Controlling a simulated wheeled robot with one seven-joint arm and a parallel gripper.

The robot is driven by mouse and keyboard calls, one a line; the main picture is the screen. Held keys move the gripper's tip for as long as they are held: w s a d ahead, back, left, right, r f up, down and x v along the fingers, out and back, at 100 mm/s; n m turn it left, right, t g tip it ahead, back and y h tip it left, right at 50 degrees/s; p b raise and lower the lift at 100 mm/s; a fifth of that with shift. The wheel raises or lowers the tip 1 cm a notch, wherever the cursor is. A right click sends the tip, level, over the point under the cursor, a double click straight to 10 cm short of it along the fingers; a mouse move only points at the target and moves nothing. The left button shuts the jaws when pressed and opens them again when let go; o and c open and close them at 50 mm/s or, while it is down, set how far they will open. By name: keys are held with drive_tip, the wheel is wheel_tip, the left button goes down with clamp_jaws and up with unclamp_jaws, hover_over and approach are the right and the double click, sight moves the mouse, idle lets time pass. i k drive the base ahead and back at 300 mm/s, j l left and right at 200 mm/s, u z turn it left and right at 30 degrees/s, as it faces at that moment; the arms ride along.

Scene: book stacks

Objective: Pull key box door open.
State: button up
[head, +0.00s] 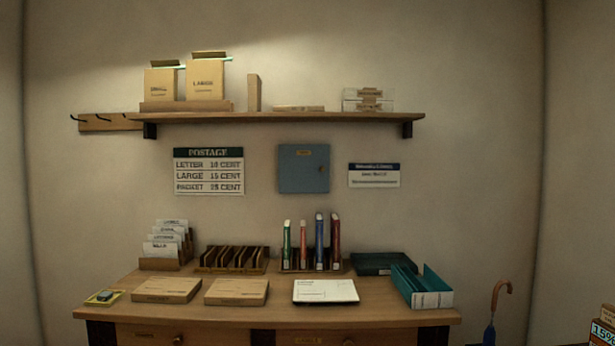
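The key box (304,169) is a blue-grey wall box, mounted between the postage sign and a small notice. Its door looks shut and flat to the front.
A wooden shelf (280,118) with boxes runs above the key box. Below is a desk (230,312) with upright books (319,240), a card holder (165,262), flat parcels (167,289) and a teal file (422,290). An umbrella (493,310) stands right of the desk.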

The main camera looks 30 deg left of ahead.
sight(304, 168)
drive_tip(key=k+j+u, duration=0.15)
drive_tip(key=u, duration=1.45)
